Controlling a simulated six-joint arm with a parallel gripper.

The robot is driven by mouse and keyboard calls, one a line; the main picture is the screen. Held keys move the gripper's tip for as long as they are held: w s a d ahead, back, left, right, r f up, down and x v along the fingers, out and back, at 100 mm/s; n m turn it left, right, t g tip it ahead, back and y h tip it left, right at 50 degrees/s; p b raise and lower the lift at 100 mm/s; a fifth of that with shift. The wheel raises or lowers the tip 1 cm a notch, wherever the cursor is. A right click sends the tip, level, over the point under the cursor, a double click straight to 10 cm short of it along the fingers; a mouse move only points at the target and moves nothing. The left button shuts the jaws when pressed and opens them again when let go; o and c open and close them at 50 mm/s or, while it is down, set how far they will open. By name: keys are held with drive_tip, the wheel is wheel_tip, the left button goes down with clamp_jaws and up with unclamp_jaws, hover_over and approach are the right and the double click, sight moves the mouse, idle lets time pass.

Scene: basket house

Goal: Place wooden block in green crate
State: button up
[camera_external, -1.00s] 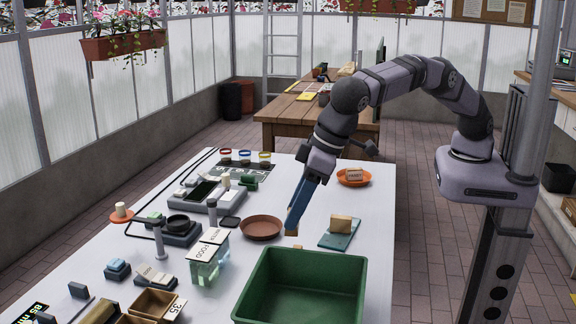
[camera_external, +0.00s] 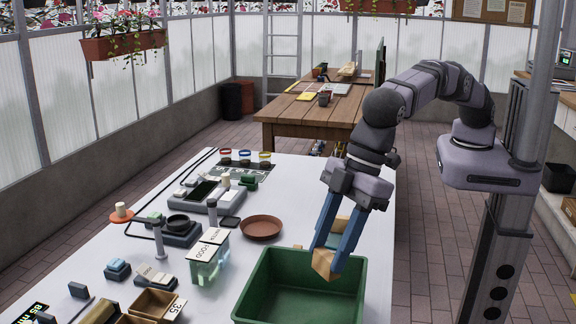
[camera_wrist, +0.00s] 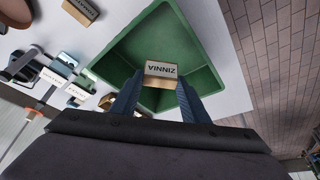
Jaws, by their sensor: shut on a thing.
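My gripper (camera_external: 325,254) is shut on a wooden block (camera_external: 323,265), with its blue fingers on either side of it. The green crate (camera_external: 262,291) stands at the near right of the white table. The block is over the crate's back right part, near its rim; how far it is above the floor of the crate is hard to tell. In the wrist view the crate (camera_wrist: 122,47) surrounds the block and its visible floor looks empty.
A second wooden block (camera_wrist: 80,10) lies outside the crate; my fingers partly cover it in the external view (camera_external: 342,224). A brown dish (camera_external: 261,228) and labelled clear holders (camera_external: 208,258) stand left of the crate. Wooden boxes (camera_external: 152,304) are at the near left.

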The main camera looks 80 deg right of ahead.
drive_tip(key=shift+f, duration=0.1)
drive_tip(key=shift+f+p, duration=1.25)
drive_tip(key=shift+f, duration=3.65)
drive_tip(key=shift+f, duration=0.25)
drive_tip(key=o, duration=1.1)
drive_tip(key=shift+r, duration=0.1)
